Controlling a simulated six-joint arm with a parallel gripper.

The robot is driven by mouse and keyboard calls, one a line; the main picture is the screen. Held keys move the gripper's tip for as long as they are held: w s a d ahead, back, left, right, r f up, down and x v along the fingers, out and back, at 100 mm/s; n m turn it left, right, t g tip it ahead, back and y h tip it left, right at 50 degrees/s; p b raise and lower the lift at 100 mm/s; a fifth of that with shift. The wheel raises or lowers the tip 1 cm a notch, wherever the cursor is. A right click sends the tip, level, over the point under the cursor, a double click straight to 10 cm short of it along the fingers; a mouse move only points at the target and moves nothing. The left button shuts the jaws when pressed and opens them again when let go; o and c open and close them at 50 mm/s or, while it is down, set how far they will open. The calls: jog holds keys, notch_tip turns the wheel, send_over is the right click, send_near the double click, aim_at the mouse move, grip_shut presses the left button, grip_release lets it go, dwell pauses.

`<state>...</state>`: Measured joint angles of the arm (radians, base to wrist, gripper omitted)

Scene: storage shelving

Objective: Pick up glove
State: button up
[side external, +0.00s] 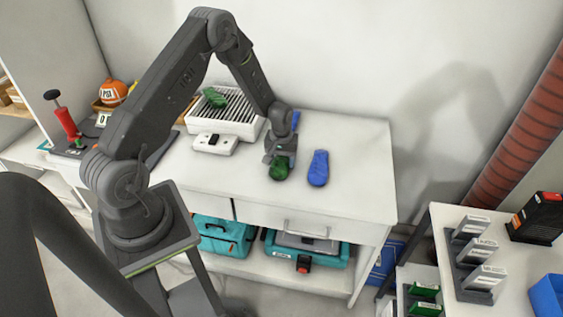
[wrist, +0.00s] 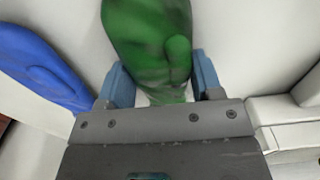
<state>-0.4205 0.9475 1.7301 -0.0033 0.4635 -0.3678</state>
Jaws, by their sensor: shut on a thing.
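A green glove (side external: 279,169) is at my gripper (side external: 280,157) on the white worktop. In the wrist view the green glove (wrist: 150,45) lies between the two blue-grey fingers of my gripper (wrist: 160,80), which is shut on its near end. The fingers hide part of the glove's edges, and I cannot tell whether it is clear of the worktop. A blue glove (side external: 318,168) lies just to the right on the worktop; in the wrist view it (wrist: 40,68) is on the left. Another green glove (side external: 214,97) lies on the slatted white unit.
The slatted white unit (side external: 232,123) and a small white box (side external: 214,144) stand left of my gripper. Another blue item (side external: 294,120) is partly hidden behind my wrist. The worktop (side external: 358,150) is clear at the right. Teal cases (side external: 222,236) sit on the shelf below.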

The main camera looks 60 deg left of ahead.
jog(key=shift+r, duration=0.15)
jog(key=shift+r, duration=0.35)
jog(key=r, duration=0.3)
jog(key=shift+s+a+r, duration=0.25)
jog(key=shift+a+r, duration=0.05)
jog(key=shift+r, duration=0.1)
jog(key=s+a+r, duration=0.6)
jog(key=s+a, duration=0.1)
jog(key=s, duration=0.1)
jog(key=s+a+r, duration=0.1)
jog(key=a+r, duration=0.3)
jog(key=a, duration=0.7)
jog(key=s+a+r, duration=0.1)
jog(key=a+r, duration=0.3)
jog(key=a, duration=0.6)
send_over(242, 109)
notch_tip(242, 109, down, 7)
jog(key=shift+w+r, duration=0.1)
jog(key=shift+r, duration=0.05)
jog(key=shift+f, duration=2)
